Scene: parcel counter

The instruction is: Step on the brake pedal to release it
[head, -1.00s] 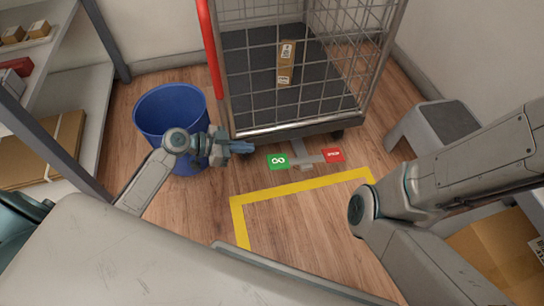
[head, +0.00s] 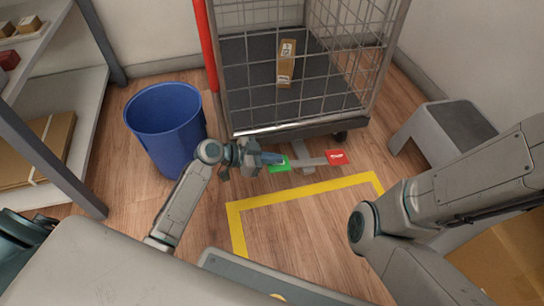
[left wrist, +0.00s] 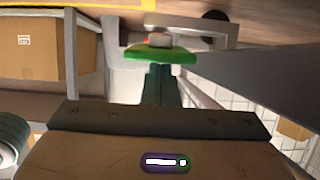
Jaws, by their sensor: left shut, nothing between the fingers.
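The brake pedal bar sits low at the front of the wire cage trolley (head: 293,130). It has a green pedal (head: 281,167) at its left end and a red pedal (head: 337,157) at its right end. My left gripper (head: 275,158) is shut and empty, its fingertips over the green pedal and covering part of it. In the left wrist view the green pedal (left wrist: 160,55) lies just beyond the shut fingers (left wrist: 160,78). I cannot tell whether they touch. My right arm enters from the right, with its gripper out of view.
A blue bin (head: 166,125) is just left of my left arm. A grey step stool (head: 446,128) stands at right, and shelving (head: 62,130) at left. Yellow tape (head: 300,193) marks clear floor before the pedals.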

